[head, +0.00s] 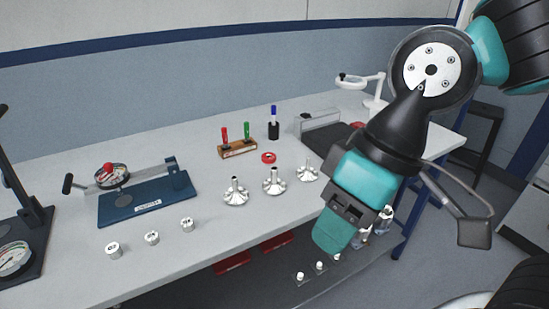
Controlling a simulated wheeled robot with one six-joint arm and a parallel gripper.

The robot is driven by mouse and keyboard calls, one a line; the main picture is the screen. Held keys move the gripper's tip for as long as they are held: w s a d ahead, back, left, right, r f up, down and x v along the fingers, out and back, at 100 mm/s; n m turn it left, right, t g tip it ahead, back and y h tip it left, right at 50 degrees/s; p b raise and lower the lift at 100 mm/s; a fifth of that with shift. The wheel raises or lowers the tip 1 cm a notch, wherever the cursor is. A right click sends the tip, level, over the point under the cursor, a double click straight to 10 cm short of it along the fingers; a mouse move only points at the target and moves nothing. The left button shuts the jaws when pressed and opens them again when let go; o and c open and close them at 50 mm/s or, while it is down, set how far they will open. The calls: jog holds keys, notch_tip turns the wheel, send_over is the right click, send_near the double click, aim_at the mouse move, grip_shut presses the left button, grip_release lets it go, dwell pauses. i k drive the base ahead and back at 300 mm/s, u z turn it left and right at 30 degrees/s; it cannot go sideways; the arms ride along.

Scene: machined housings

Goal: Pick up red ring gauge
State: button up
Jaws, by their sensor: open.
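The red ring gauge (268,157) lies flat on the grey workbench (215,262), behind the middle of a row of silver flanged parts. It looks like a small red ring with a dark hole, with nothing on top of it. My gripper (374,227) is at the lower right, beyond the bench's front edge and well to the right of the ring.
Silver flanged parts (274,182) stand just in front of the ring. Behind it are a wooden stand (238,150) with red and green handled tools and a black holder (273,131). A blue gauge fixture (147,200) and small silver cylinders (151,238) sit left.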

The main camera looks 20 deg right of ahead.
aim_at(268, 157)
jog(key=u, duration=0.35)
jog(key=i, duration=0.9)
jog(key=u, duration=0.05)
